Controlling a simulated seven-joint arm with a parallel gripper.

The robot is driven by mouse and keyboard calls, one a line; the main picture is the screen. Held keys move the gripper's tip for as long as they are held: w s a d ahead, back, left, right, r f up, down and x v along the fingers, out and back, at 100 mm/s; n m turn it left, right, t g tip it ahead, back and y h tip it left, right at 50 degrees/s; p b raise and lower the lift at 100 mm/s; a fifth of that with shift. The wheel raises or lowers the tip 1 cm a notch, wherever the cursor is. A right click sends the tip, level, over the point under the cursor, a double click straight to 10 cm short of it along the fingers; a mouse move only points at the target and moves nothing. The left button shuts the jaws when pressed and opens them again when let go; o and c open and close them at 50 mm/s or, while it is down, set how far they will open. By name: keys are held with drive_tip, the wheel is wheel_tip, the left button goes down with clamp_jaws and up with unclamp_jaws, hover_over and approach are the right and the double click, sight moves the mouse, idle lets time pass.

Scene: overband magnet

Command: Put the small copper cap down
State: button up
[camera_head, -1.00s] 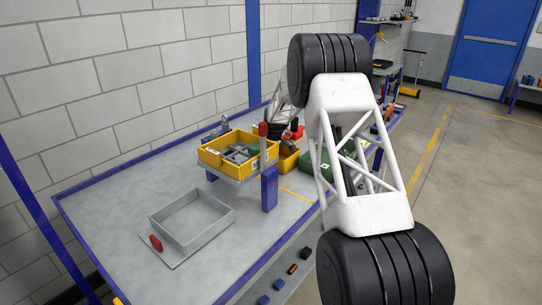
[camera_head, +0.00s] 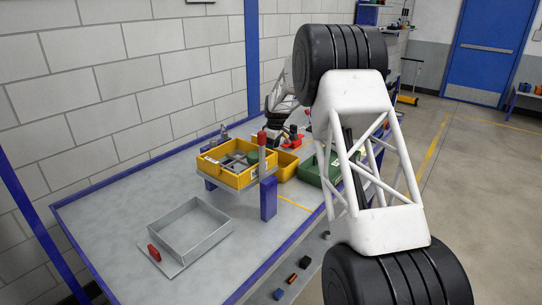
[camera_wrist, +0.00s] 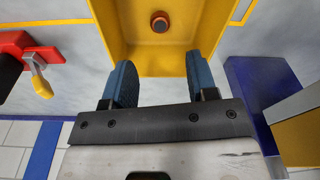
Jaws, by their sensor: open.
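The small copper cap (camera_wrist: 160,22) lies on the floor of a yellow bin (camera_wrist: 118,30) in the wrist view, round and seen from above. My gripper (camera_wrist: 159,65) is open, its two blue fingers apart with nothing between them. The fingertips lie over the near part of the bin in the picture, and the cap is beyond them, apart from both. In the head view the small yellow bin (camera_head: 288,168) stands behind the raised yellow tray. The cap cannot be made out there, and my fingers are too small to tell.
A raised yellow tray (camera_head: 226,176) with grey parts stands on blue posts (camera_head: 268,198) beside the bin. A red tool with a yellow lever (camera_wrist: 38,75) is at the left in the wrist view. A grey open box (camera_head: 190,228) and a green bin (camera_head: 312,172) share the bench.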

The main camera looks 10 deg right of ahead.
drive_tip(key=shift+s+d+r, duration=0.15)
drive_tip(key=shift+r, duration=1.45)
drive_tip(key=s+d+r+m, duration=0.1)
drive_tip(key=s+r+m, duration=0.1)
drive_tip(key=s+r, duration=0.65)
drive_tip(key=s+d+r+m+t, duration=0.15)
drive_tip(key=s+r, duration=0.25)
drive_tip(key=s, duration=1)
drive_tip(key=s+d+r+m+g, duration=0.1)
drive_tip(key=s+r+m, duration=0.1)
drive_tip(key=s+r, duration=0.65)
drive_tip(key=s+f+m, duration=0.2)
drive_tip(key=s, duration=1.1)
drive_tip(key=s+d+f+m+t+h, duration=0.1)
drive_tip(key=s+f+m, duration=0.1)
drive_tip(key=s, duration=1.2)
drive_tip(key=s+f+m, duration=0.2)
drive_tip(key=s+f, duration=0.2)
drive_tip(key=s, duration=1)
drive_tip(key=shift+d+f, duration=0.25)
drive_tip(key=shift+d, duration=0.1)
